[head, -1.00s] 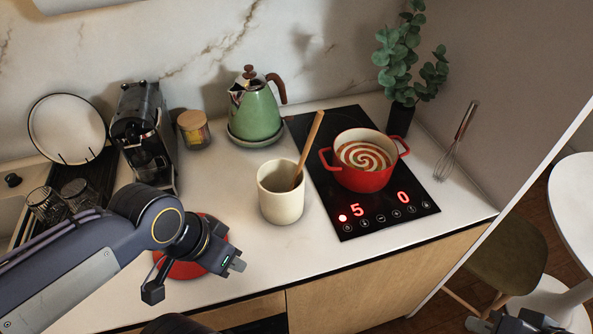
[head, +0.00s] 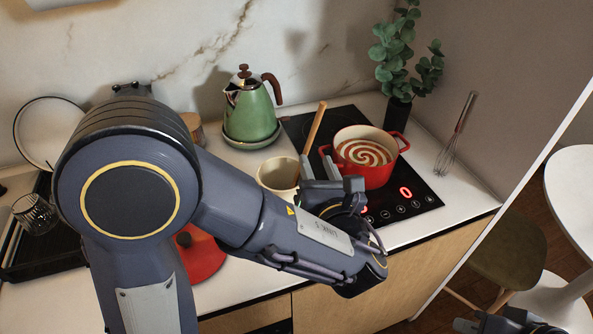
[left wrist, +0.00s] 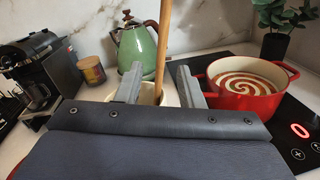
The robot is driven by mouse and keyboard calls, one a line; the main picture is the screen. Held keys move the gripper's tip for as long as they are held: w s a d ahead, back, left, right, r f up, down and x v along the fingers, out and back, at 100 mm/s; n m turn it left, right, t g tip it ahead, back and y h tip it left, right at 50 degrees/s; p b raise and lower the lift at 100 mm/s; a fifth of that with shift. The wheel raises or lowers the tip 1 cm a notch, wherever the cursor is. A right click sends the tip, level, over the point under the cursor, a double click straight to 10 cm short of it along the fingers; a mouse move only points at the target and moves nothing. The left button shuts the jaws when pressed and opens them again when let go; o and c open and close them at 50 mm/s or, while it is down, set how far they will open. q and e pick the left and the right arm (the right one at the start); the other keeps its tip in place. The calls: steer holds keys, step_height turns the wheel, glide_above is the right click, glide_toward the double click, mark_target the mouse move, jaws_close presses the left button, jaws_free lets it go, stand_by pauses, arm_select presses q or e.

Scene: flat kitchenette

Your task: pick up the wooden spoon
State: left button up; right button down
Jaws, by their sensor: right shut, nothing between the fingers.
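The wooden spoon (head: 315,124) stands tilted in the cream crock (head: 274,174), its handle sticking up; the bowl end is hidden inside. My left gripper (head: 317,164) is open at the right side of the crock, near the lower handle. In the left wrist view the handle (left wrist: 163,40) rises between the two spread fingers (left wrist: 160,84), with a gap on either side. The crock (left wrist: 150,94) is behind them, mostly hidden. My right gripper (head: 503,322) is shut and empty at the bottom right edge, away from the counter.
A red pot (head: 372,173) of swirled soup stands on the black hob (head: 415,205), close right of my left gripper. A green kettle (head: 250,113) is behind the crock. A red lid (head: 203,257) lies at the front. A whisk (head: 456,135) leans at the right wall.

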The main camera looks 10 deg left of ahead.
mark_target(310, 144)
arm_select(q)
steer(key=p+x, duration=0.2)
steer(key=x, duration=0.4)
steer(key=shift+w+a+r, duration=0.1)
steer(key=shift+w+r, duration=0.05)
steer(key=shift+w, duration=0.25)
steer(key=shift+w+a, duration=0.2)
steer(key=shift+w, duration=0.15)
jaws_close()
